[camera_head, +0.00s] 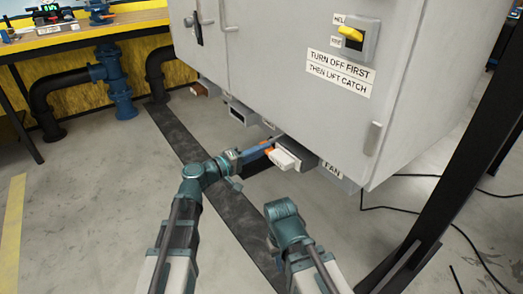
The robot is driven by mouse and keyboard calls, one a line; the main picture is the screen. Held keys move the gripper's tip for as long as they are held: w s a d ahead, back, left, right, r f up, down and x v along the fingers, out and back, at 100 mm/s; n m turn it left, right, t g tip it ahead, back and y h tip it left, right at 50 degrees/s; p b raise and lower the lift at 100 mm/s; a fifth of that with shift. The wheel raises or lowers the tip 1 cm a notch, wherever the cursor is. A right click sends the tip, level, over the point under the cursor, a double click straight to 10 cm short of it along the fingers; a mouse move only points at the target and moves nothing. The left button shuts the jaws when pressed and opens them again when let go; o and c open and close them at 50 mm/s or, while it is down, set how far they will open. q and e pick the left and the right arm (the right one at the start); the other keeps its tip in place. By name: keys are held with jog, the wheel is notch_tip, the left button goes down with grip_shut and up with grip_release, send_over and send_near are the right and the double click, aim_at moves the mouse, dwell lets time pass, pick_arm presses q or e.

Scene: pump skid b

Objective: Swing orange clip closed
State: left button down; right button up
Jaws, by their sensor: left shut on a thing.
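The orange clip (271,151) is a small piece under the lower edge of the grey cabinet, beside a white block-shaped connector (289,157). My left gripper (265,149) reaches in from the left and is shut on the orange clip. Its fingers hide part of the clip, and I cannot tell the clip's exact angle. My right arm ends in a teal joint (283,212) below and in front of the connector. The fingers of my right gripper do not show.
The grey cabinet (280,70) overhangs the work spot. Blue and black pipes (115,85) stand at left. The floor between is clear.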

pick_arm(q)
jog(key=shift+r+n, duration=0.2)
jog(key=shift+n, duration=1.1)
jog(key=c, duration=0.8)
grip_release()
jog(key=shift+c, duration=0.2)
jog(key=v, duration=1.4)
